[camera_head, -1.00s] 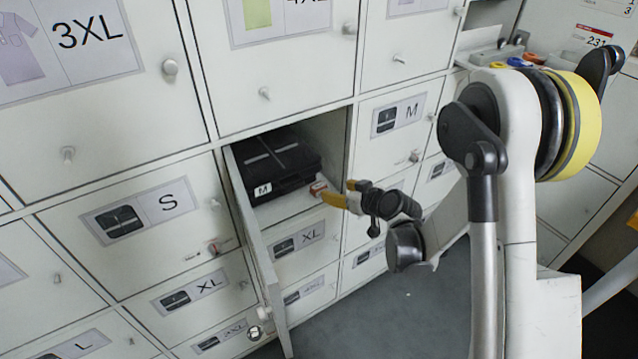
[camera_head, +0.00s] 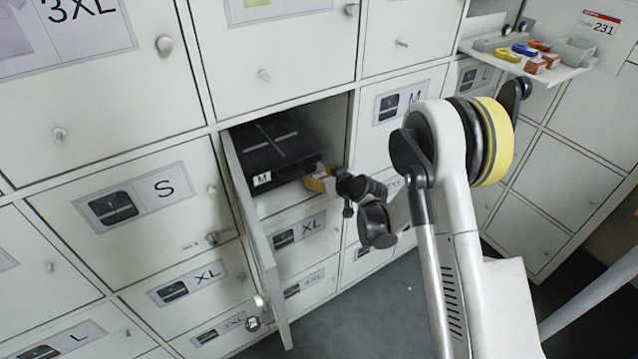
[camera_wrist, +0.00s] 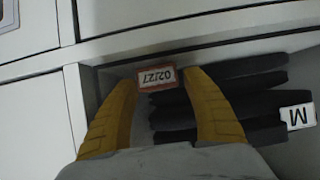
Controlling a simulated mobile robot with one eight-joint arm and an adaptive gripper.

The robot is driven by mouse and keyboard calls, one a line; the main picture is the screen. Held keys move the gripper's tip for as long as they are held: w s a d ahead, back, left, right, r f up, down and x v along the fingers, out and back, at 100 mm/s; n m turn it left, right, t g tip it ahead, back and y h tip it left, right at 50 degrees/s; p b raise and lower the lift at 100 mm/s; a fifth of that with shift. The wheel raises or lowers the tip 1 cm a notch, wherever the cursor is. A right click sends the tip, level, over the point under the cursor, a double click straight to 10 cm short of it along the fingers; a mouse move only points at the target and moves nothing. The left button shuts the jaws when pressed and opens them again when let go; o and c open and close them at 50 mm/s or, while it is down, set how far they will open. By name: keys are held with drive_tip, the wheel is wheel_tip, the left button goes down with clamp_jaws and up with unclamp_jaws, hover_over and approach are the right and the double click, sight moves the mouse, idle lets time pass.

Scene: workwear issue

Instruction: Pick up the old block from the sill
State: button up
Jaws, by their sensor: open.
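The old block is a small reddish block with a white label that appears upside down, seemingly reading 02/27. In the wrist view the block (camera_wrist: 158,79) lies just beyond and between my yellow fingertips, near the compartment's edge. My gripper (camera_head: 318,181) is open at the sill of the open locker compartment (camera_head: 275,203). It also shows in the wrist view (camera_wrist: 162,85), with a finger on either side and no visible grip on the block. In the head view the fingers and wrist largely hide the block.
A stack of black folded garments (camera_head: 275,150) with an M tag fills the compartment beside the block. The open locker door (camera_head: 252,235) swings out at left. A shelf (camera_head: 545,72) with several coloured blocks stands at upper right.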

drive_tip(key=c, duration=0.7)
drive_tip(key=shift+c, duration=0.2)
drive_tip(key=shift+r, duration=0.1)
